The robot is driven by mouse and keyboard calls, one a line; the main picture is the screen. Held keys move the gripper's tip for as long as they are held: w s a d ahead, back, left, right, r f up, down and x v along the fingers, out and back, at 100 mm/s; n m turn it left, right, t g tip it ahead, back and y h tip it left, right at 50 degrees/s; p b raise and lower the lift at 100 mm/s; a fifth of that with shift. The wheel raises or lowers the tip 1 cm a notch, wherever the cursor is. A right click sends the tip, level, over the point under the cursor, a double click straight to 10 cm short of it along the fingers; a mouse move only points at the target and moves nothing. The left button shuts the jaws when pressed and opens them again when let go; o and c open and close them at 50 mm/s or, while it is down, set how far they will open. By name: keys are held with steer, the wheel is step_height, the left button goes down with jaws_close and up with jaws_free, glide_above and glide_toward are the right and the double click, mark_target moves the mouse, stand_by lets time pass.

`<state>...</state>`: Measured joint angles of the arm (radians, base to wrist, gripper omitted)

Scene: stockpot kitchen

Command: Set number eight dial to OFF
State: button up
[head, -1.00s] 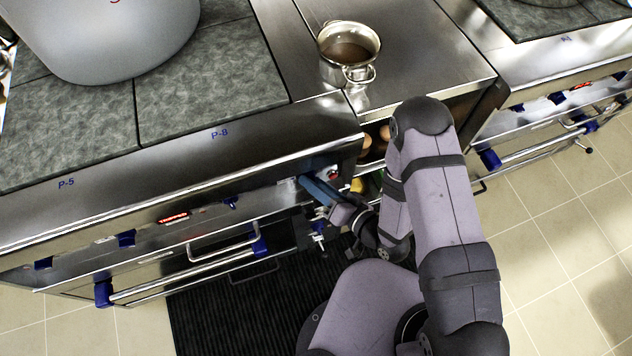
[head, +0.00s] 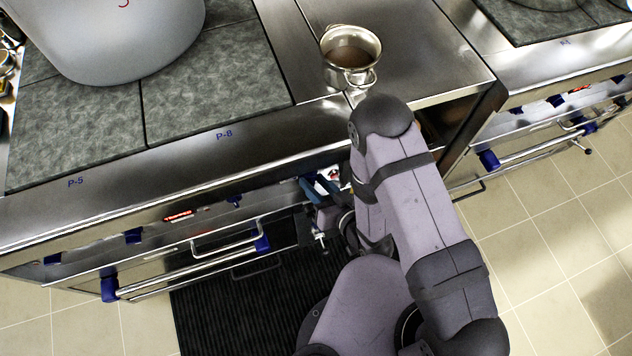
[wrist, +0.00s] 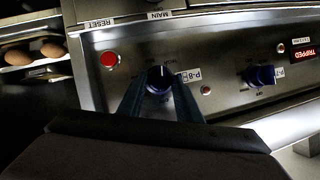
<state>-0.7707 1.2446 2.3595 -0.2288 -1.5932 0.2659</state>
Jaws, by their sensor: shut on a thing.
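The number eight dial (wrist: 160,76) is a dark blue knob on the steel panel, beside the P-8 label (wrist: 190,76), in the wrist view. Its white pointer line points toward the top of that picture. In the head view my gripper (head: 318,187) is at the stove's front panel, below the P-8 marking on the top edge. The dial is hidden there.
A red button (wrist: 109,59) marked RESET sits left of the dial. Another blue dial (wrist: 259,76), P-7, and a red TRIPPED display (wrist: 303,54) are to the right. An oven handle (head: 190,270) runs along the front. A small pot (head: 350,55) stands on the counter.

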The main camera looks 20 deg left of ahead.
steer(key=o, duration=1)
steer(key=shift+o, duration=0.2)
